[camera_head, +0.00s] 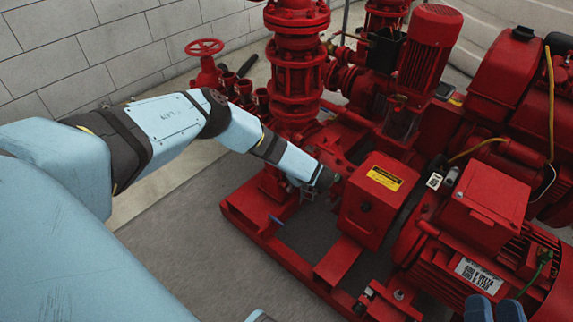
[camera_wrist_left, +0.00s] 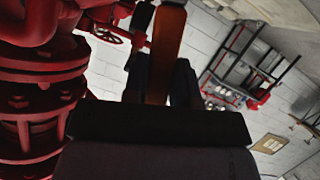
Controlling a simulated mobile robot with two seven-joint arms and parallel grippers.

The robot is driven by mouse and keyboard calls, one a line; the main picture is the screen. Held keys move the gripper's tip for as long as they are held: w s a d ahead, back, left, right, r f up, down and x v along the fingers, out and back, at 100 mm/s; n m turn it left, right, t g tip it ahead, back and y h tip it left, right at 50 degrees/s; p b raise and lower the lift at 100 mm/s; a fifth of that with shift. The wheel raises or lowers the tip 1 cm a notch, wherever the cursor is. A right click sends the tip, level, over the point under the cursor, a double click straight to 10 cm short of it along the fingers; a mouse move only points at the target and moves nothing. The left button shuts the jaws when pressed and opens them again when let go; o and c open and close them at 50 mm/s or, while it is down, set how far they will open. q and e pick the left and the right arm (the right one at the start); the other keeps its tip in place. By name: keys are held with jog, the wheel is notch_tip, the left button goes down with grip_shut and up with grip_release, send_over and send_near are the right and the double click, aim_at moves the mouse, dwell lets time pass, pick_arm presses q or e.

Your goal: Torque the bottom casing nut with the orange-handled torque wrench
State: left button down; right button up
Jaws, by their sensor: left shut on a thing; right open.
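My left arm reaches from the left to the red pump casing (camera_head: 331,143). Its hand is at the casing's lower front, and its fingers are mostly hidden in the head view. In the left wrist view my left gripper (camera_wrist_left: 162,82) is shut on the orange handle (camera_wrist_left: 167,45) of the torque wrench. The wrench's far end is out of sight there. I cannot make out the bottom casing nut or whether the wrench touches it.
A red box with a yellow label (camera_head: 374,200) stands just right of the left hand. The red base frame (camera_head: 268,238) runs below. A vertical red pipe stack (camera_head: 298,65) and a handwheel (camera_head: 204,47) stand behind. Grey floor (camera_head: 185,240) is clear at front left.

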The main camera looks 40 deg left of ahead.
pick_arm(q)
jog(key=shift+w+a, duration=0.1)
jog(key=shift+a, duration=1.25)
pick_arm(e)
jog(key=shift+r, duration=0.1)
dwell(0.5)
jog(key=shift+r, duration=0.15)
dwell(0.3)
pick_arm(q)
jog(key=shift+s+f+p, duration=0.15)
jog(key=shift+s+p, duration=0.35)
pick_arm(e)
jog(key=shift+d+f+g+h, duration=0.25)
jog(key=shift+f+g+h, duration=0.05)
jog(key=shift+f, duration=0.6)
pick_arm(q)
jog(key=shift+d, duration=0.15)
pick_arm(e)
jog(key=shift+w+r, duration=0.1)
jog(key=shift+r, duration=0.05)
pick_arm(q)
jog(key=shift+s+d+p, duration=0.2)
jog(key=shift+d+p, duration=0.25)
jog(key=shift+d, duration=1.95)
pick_arm(e)
jog(key=shift+r, duration=0.45)
